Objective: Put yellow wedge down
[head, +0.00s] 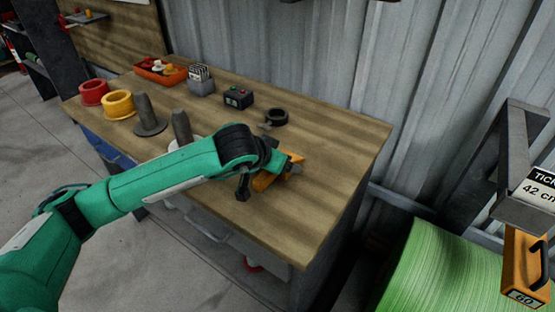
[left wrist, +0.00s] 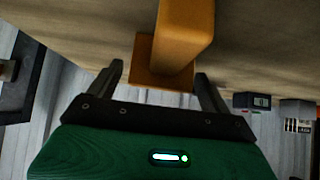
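The yellow wedge (head: 263,182) is an orange-yellow block at the right part of the wooden workbench top (head: 328,163), partly hidden by my left arm in the head view. In the left wrist view the wedge (left wrist: 185,35) shows as a tall bar with a wider foot between the fingers. It appears to rest on the bench. My left gripper (left wrist: 160,80) is open around the wedge's foot, with a narrow gap visible beside the left-hand finger. The gripper also shows in the head view (head: 266,182). My right gripper is not in view.
Red (head: 93,92) and yellow (head: 118,104) rings, grey spindles and an orange tray (head: 160,71) are left. A green roll (head: 440,272) stands right. The bench's right end is clear.

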